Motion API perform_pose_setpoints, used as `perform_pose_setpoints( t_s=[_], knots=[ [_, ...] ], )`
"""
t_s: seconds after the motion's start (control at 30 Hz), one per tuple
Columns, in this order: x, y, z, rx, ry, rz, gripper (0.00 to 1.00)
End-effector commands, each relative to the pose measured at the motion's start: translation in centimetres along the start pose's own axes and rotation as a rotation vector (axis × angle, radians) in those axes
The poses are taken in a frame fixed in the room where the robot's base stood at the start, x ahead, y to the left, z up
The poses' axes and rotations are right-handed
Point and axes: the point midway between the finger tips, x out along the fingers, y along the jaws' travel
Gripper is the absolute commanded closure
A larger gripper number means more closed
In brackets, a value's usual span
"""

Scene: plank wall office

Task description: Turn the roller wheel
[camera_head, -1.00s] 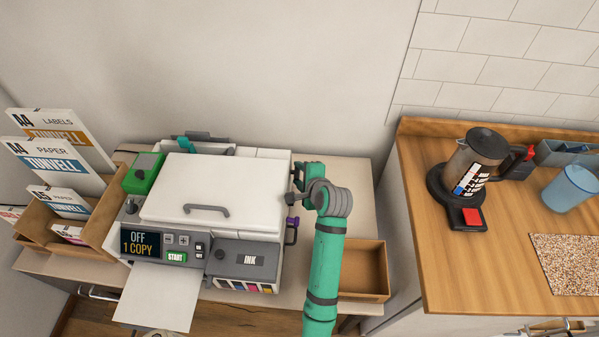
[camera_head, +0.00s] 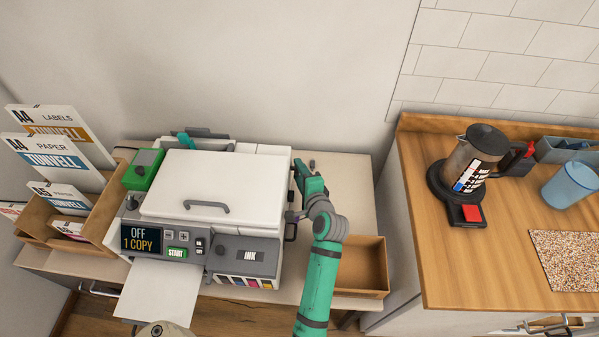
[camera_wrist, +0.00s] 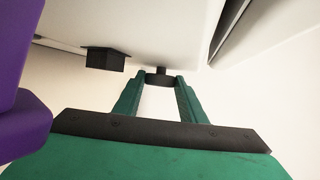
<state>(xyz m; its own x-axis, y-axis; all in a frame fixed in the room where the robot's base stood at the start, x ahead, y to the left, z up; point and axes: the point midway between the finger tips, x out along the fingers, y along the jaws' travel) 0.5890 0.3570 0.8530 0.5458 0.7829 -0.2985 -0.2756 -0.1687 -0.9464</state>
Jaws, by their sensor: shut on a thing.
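The white printer (camera_head: 215,185) stands on the left table, and its right side faces my arm. My gripper (camera_head: 298,166) is at the far part of that side. In the wrist view its green fingers (camera_wrist: 160,82) are closed around a small dark round wheel (camera_wrist: 160,76) on a short stem from the printer's side, which I take to be the roller wheel. In the head view the wheel is hidden by my gripper. A dark faceted knob (camera_wrist: 103,58) sits to the left of it in the wrist view, apart from the fingers.
A purple part (camera_wrist: 22,105) is close at the left of the wrist view. An open wooden box (camera_head: 372,262) stands on the table right of my arm. A small grey thing (camera_head: 312,163) shows beyond my gripper. The wooden counter (camera_head: 470,270) is further right.

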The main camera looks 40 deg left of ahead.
Motion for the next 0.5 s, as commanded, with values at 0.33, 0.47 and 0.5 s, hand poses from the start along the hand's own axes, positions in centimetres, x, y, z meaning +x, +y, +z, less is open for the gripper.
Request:
perform_pose_setpoints(
  t_s=[0.33,0.47,0.5],
  knots=[
    [0.06,-0.06,0.10,0.000,-0.002,0.000,0.45],
    [-0.07,-0.05,-0.10,0.001,0.001,0.000,0.45],
    [-0.20,-0.05,-0.19,0.001,0.002,-0.001,0.45]
  ],
)
